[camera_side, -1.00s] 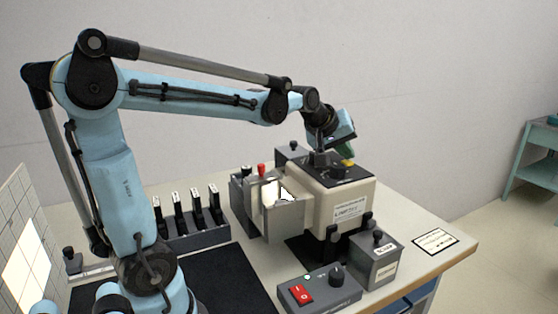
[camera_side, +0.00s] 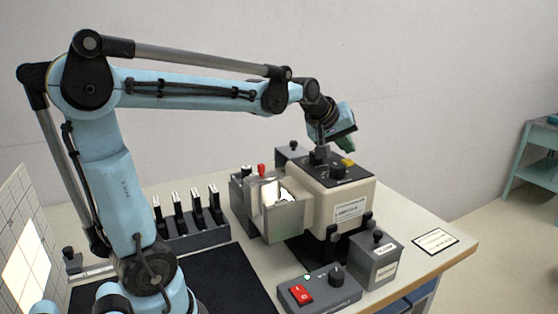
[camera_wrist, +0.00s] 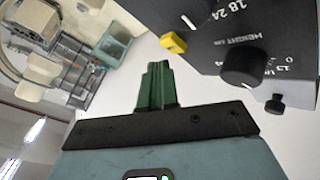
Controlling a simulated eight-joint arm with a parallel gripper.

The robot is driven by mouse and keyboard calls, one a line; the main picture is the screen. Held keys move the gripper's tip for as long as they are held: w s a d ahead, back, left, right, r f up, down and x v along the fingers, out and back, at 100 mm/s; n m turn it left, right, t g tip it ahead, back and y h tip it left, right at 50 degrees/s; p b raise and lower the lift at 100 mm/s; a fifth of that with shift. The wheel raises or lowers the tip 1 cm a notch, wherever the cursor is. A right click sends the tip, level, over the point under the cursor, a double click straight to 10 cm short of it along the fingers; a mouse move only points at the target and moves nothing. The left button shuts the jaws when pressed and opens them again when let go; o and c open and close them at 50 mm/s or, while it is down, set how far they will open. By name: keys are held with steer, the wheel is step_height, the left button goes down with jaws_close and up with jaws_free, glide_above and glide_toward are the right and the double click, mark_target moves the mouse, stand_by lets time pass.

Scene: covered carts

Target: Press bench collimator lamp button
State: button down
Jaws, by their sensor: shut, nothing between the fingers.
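The bench collimator (camera_side: 345,208) is a cream box with a black control top, standing on the table. A yellow button (camera_side: 347,162) sits on its top near the back edge; in the wrist view the yellow button (camera_wrist: 173,42) juts from the edge of the dark panel. My gripper (camera_side: 345,145) hangs just above the yellow button, apart from it in the side view. Its green fingers (camera_wrist: 157,72) are shut and empty, close beside and below the button in the wrist view. Whether they touch cannot be told from that view.
Black knobs (camera_wrist: 244,67) stand on the panel near my gripper. A grey box with a red switch (camera_side: 301,293) and a smaller grey box (camera_side: 375,262) stand in front. Several dark clips (camera_side: 197,205) stand in a rack at left. A teal cart (camera_side: 540,150) is far right.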

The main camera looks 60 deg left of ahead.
steer(key=shift+r, duration=2.5)
step_height(320, 180, up, 7)
glide_above(344, 161)
steer(key=w+r, duration=0.3)
steer(key=w, duration=0.6)
steer(key=shift+d, duration=0.4)
steer(key=s+d+f+m+g+h, duration=0.1)
steer(key=s+d+f+m, duration=0.4)
steer(key=s+f, duration=0.7)
steer(key=s+d+f+m+g+h, duration=0.1)
steer(key=s+d+f+m, duration=0.5)
steer(key=s+f, duration=0.7)
steer(key=shift+d, duration=0.15)
